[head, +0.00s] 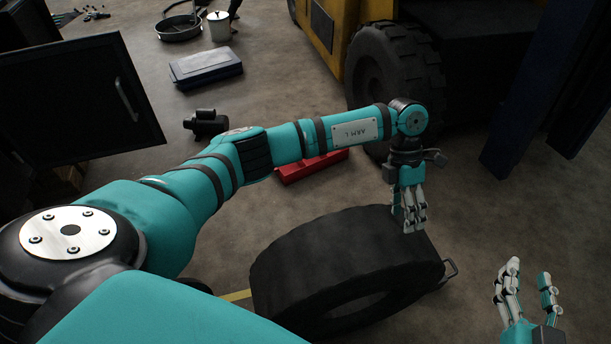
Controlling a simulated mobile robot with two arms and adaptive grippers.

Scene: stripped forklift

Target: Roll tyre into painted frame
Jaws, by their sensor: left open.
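A large black tyre (325,250) stands on the floor at the bottom middle of the head view, its tread up and its hole facing my side. My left gripper (408,220) is open and points down at the tyre's upper right end; its fingers overlap the tread, and I cannot tell whether they touch. My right gripper (529,273) is open and empty at the bottom right, apart from the tyre. A short yellow painted line (237,296) shows on the floor left of the tyre; the rest of the painted frame is hidden or out of view.
A red toolbox (311,167) lies behind my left arm. The yellow forklift (348,22) with its wheel (398,75) stands behind.

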